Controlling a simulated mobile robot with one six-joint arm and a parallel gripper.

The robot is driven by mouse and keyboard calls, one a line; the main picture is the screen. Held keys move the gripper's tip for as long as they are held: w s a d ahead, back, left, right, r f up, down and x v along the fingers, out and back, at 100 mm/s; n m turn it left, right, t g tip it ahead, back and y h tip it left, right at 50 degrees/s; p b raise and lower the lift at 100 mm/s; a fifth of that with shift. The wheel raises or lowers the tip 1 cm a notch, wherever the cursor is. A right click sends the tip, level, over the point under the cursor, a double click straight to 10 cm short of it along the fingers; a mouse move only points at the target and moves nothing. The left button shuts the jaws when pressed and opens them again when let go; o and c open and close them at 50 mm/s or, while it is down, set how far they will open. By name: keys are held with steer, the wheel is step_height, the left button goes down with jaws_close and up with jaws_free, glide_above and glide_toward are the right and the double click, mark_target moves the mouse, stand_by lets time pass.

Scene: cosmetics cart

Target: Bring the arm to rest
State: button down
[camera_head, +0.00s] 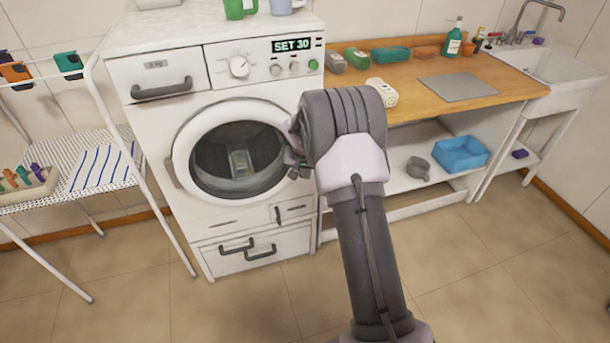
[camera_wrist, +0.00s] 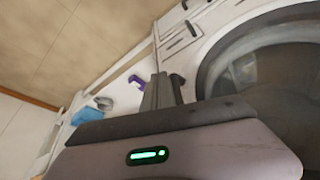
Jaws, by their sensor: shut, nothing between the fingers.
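My arm (camera_head: 358,220) reaches forward and up from the bottom of the head view, in front of the washing machine. My gripper (camera_head: 295,165) shows small and dark beside the right edge of the washing machine's round door (camera_head: 238,158), partly hidden by my wrist. I cannot tell whether it touches the door. In the wrist view my gripper's fingers (camera_wrist: 163,88) are close together and hold nothing.
The washing machine (camera_head: 215,80) stands close by, its door closed and its display reading SET 30. A wooden counter (camera_head: 420,92) with bottles and a sink (camera_head: 555,65) is to the right. A wire rack (camera_head: 75,150) is at left. The floor in front is clear.

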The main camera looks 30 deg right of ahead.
steer(key=a+p+v, duration=0.1)
steer(key=p+v, duration=0.1)
steer(key=v, duration=1.4)
steer(key=s+a+r+t+y, duration=0.1)
steer(key=s+a+r+y, duration=0.1)
steer(key=s+a+r, duration=0.8)
steer(key=s+a+r+n+y, duration=0.1)
steer(key=s+a, duration=0.3)
steer(key=s, duration=0.6)
steer(key=s+a+r+n+t+y, duration=0.1)
steer(key=s+a, duration=0.3)
steer(key=s, duration=0.7)
steer(key=shift+s+a+r, duration=0.2)
steer(key=shift+s+r, duration=0.1)
steer(key=shift+r, duration=0.3)
